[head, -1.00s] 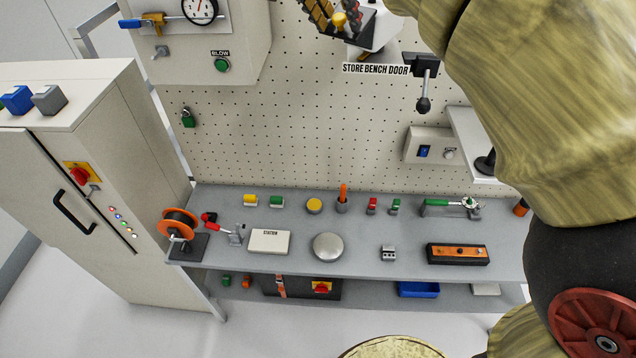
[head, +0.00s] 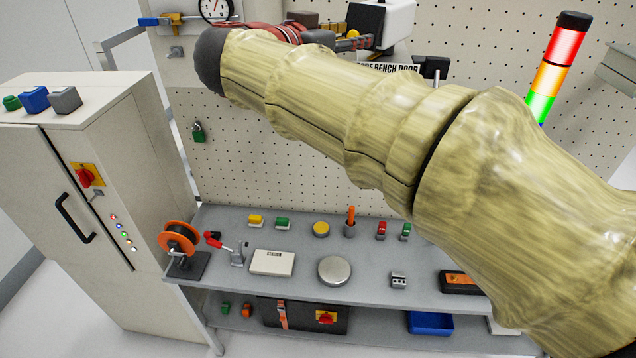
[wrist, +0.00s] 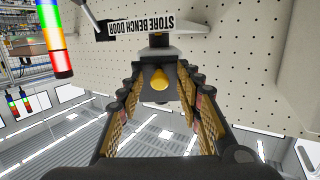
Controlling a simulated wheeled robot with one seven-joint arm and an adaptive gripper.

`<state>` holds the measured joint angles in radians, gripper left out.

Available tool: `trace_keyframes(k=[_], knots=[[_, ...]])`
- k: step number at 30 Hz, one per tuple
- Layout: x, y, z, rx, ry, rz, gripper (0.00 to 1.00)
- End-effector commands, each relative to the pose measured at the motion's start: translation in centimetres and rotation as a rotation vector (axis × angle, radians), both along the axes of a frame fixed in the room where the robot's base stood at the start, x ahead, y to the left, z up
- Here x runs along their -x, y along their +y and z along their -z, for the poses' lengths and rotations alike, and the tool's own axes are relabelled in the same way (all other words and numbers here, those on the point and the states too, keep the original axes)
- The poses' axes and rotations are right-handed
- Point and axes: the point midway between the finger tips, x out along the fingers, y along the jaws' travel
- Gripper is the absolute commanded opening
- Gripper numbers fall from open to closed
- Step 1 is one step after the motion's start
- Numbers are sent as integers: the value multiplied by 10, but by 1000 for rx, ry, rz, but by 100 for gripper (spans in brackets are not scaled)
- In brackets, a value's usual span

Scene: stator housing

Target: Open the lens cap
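A white box (head: 388,22) with a dark front plate is on the pegboard above the STORE BENCH DOOR sign, in the head view. A yellow knob (head: 353,37) stands out from its front; I cannot tell for certain that this is the lens cap. In the wrist view the yellow knob (wrist: 160,79) is straight ahead, on the dark plate (wrist: 159,70). My gripper (wrist: 160,88) is open, its fingers spread to the left and right of the knob with visible gaps. In the head view my gripper (head: 331,32) faces the box from the left, partly hidden by my arm.
The STORE BENCH DOOR sign (head: 390,68) and a dark lever mount (head: 435,68) are close below and right of the box. A signal tower (head: 555,70) stands at right. The grey bench (head: 305,245) below holds several small items. A cabinet (head: 120,190) stands at left.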

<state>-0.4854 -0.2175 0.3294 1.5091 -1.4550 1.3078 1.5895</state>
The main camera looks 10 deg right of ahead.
Motion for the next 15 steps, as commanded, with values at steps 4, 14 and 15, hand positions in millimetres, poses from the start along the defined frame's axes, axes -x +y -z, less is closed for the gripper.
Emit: trace_keyframes(k=[4,14,15], knots=[[-4,-5,10,88,-73,1,35],[34,39,9,91,-87,-3,35],[39,45,9,91,-87,-3,35]])
